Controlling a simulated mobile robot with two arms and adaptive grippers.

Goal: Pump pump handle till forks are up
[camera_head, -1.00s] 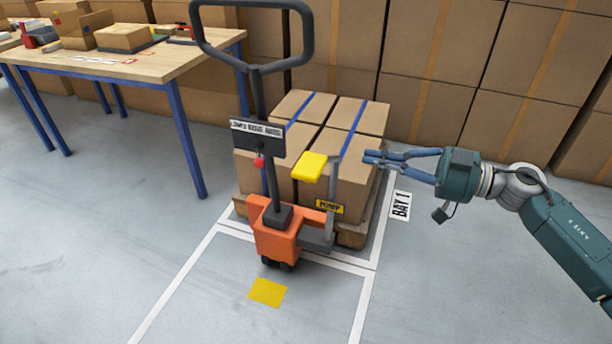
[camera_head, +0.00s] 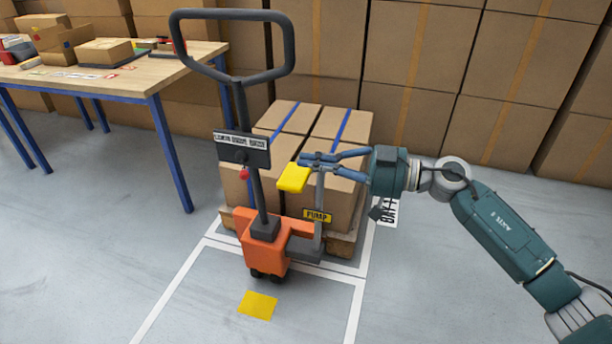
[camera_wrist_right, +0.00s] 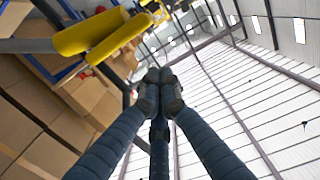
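The orange pallet truck (camera_head: 262,247) stands in the head view with its tall dark steering loop (camera_head: 240,95) upright. The pump handle is a grey lever (camera_head: 319,212) with a yellow grip (camera_head: 293,178) on top; the yellow grip also fills the upper left of the right wrist view (camera_wrist_right: 95,33). My right gripper (camera_head: 306,158) is by the top of the lever, just above and behind the yellow grip. Its blue fingers come together at the tips (camera_wrist_right: 158,78), with nothing between them, apart from the grip. The forks are hidden under the loaded pallet (camera_head: 343,246). My left gripper is out of view.
Boxes (camera_head: 318,150) with blue straps sit on the pallet behind the truck. A wooden table (camera_head: 120,78) with blue legs and goods stands at the left. Stacked cartons (camera_head: 420,75) line the back. The floor in front is open, with a yellow square (camera_head: 257,305).

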